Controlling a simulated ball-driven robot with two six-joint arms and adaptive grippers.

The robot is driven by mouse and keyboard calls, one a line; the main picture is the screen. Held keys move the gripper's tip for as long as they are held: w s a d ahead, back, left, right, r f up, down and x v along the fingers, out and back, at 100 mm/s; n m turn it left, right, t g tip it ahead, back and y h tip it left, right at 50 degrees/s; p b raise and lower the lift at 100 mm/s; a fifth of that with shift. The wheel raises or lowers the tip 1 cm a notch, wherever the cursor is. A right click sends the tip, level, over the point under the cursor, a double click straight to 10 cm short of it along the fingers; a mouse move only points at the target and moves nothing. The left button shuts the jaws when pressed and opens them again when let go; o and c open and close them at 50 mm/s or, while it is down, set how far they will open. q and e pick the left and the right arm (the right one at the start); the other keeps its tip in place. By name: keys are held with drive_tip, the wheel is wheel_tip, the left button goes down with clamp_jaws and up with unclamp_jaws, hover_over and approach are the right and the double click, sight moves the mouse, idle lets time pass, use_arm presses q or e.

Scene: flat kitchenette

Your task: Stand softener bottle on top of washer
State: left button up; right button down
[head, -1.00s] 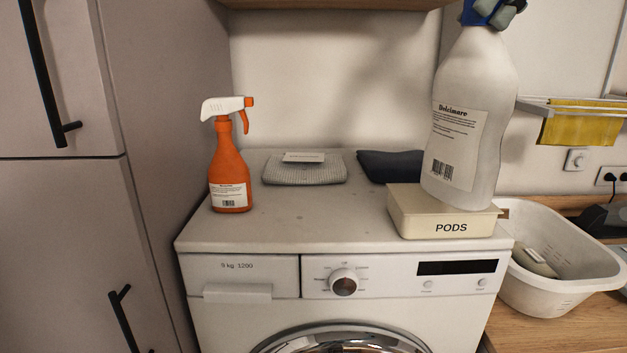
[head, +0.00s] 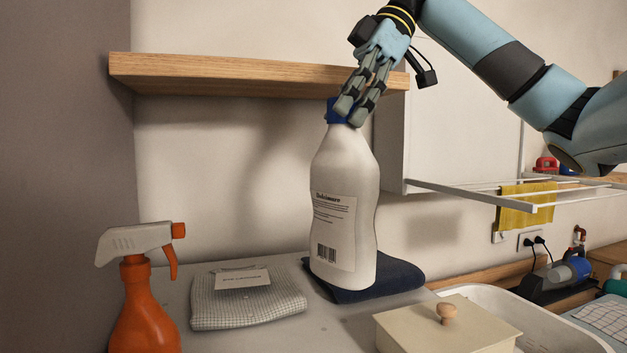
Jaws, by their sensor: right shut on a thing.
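The softener bottle (head: 343,215) is white with a blue cap and a printed label. It is upright in the middle of the head view. My right gripper (head: 352,108) reaches down from above and is shut on the bottle's blue cap, partly hiding it. The bottle's base overlaps a dark folded cloth (head: 395,278) on the washer top (head: 318,328). I cannot tell whether the base touches the cloth or hangs above it. My left gripper is not in view.
An orange spray bottle (head: 143,315) and a grey folded cloth with a card (head: 247,305) stand left. A cream box with a wooden knob (head: 450,332) is front right, before a white basin (head: 540,325). A wooden shelf (head: 230,78) hangs behind, a drying rack (head: 470,197) right.

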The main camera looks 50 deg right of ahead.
drive_tip(key=shift+s+a+f, duration=0.1)
drive_tip(key=shift+a+f, duration=0.05)
drive_tip(key=shift+a, duration=0.05)
drive_tip(key=b, duration=0.1)
hover_over(343, 191)
drive_tip(key=a, duration=0.2)
wheel_tip(343, 191, down, 3)
drive_tip(key=a+f+b, duration=0.1)
drive_tip(key=a+f, duration=0.5)
drive_tip(key=f, duration=0.1)
drive_tip(key=shift+s+f+b, duration=0.3)
drive_tip(key=c, duration=0.6)
unclamp_jaws()
drive_tip(key=shift+c, duration=0.2)
